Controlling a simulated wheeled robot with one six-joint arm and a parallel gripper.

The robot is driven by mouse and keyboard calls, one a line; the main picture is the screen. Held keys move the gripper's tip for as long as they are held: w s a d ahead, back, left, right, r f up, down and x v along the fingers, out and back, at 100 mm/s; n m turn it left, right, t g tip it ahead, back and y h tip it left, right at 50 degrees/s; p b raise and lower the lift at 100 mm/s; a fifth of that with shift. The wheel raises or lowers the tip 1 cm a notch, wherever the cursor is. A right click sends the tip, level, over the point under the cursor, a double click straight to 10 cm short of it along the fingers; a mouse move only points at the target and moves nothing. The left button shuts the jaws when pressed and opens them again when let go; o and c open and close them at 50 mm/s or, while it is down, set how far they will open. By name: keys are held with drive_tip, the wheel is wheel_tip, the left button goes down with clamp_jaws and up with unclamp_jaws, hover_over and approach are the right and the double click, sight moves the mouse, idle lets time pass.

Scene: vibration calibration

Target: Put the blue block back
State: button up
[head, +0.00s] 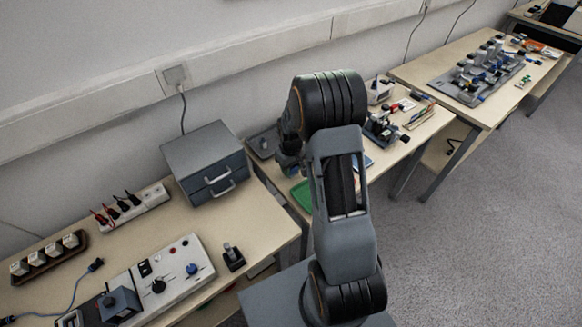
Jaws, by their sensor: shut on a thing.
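My arm rises from the bottom centre and folds over at the top. My gripper (289,164) hangs at its left side, above the middle table beside the grey drawer box. It is small, dark and partly hidden by my arm. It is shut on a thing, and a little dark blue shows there. The outline of the blue block cannot be made out. A green mat (302,194) lies on the table just below my gripper, partly behind my arm.
The grey drawer box (205,165) stands left of my gripper. A grey tray (263,144) lies behind it. A control panel (160,280) and a power strip (130,208) are on the left table. A grey rack (475,75) stands on the far right table. Open floor lies right.

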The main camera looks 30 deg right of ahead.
drive_tip(key=o, duration=0.9)
wheel_tip(320, 180, up, 12)
drive_tip(key=p, duration=0.1)
drive_tip(key=shift+s+a+r+m+t, duration=0.45)
drive_tip(key=shift+s+a+r, duration=1.15)
drive_tip(key=shift+s, duration=1.35)
drive_tip(key=shift+s+a+r+m+t, duration=0.3)
drive_tip(key=shift+s+a+r+t, duration=0.3)
drive_tip(key=shift+s+a+r, duration=1.65)
drive_tip(key=shift+s+a+r+m+t, duration=0.45)
drive_tip(key=shift+s+a, duration=0.75)
drive_tip(key=shift+s, duration=2.45)
